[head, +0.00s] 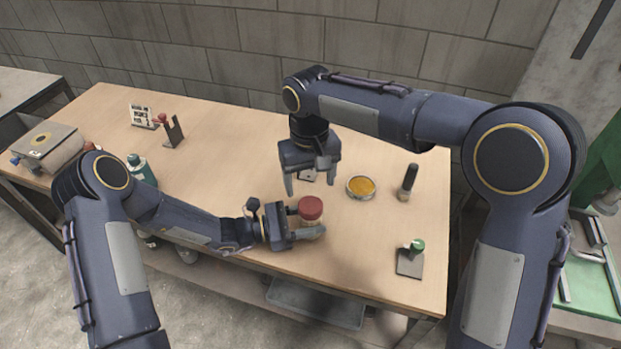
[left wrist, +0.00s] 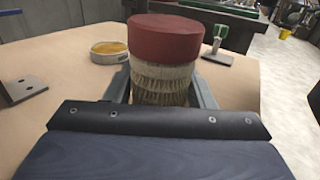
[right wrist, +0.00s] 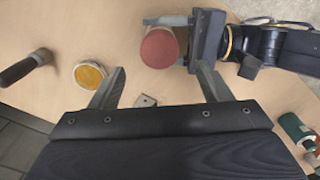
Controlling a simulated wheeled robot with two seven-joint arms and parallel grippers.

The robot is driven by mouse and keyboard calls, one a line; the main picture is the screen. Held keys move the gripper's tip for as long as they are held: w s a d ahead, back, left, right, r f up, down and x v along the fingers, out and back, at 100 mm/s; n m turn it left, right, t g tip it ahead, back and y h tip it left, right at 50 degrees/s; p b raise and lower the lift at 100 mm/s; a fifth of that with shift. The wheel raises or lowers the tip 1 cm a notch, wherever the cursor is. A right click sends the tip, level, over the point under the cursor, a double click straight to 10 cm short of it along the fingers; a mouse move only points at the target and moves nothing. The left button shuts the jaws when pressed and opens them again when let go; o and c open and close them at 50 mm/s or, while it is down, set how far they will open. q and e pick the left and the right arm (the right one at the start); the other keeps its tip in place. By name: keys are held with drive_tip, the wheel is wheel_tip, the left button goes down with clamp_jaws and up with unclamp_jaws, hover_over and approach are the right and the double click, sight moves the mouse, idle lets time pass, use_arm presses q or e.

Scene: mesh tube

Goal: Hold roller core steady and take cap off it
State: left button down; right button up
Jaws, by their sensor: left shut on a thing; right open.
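The roller core (left wrist: 162,84) is a pale, ribbed upright cylinder near the table's front edge. A red cap (head: 310,208) sits on its top; the cap also shows in the left wrist view (left wrist: 166,36) and the right wrist view (right wrist: 159,48). My left gripper (head: 308,222) is shut on the roller core from the left side, below the cap. My right gripper (head: 305,185) is open and empty, pointing down above the table behind the core. In the right wrist view the cap is beyond its fingers (right wrist: 160,90), apart from them.
A round tin of yellow stuff (head: 361,187) and a dark-handled tool (head: 408,182) stand right of my right gripper. A green-knobbed stand (head: 410,261) is at the front right. A green bottle (head: 142,170) is at the left. The table's middle left is clear.

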sight(311, 205)
drive_tip(key=m, duration=1.1)
drive_tip(key=shift+w+r+m, duration=0.1)
drive_tip(key=shift+r+m, duration=0.05)
drive_tip(key=shift+m, duration=0.15)
drive_tip(key=shift+f, duration=4)
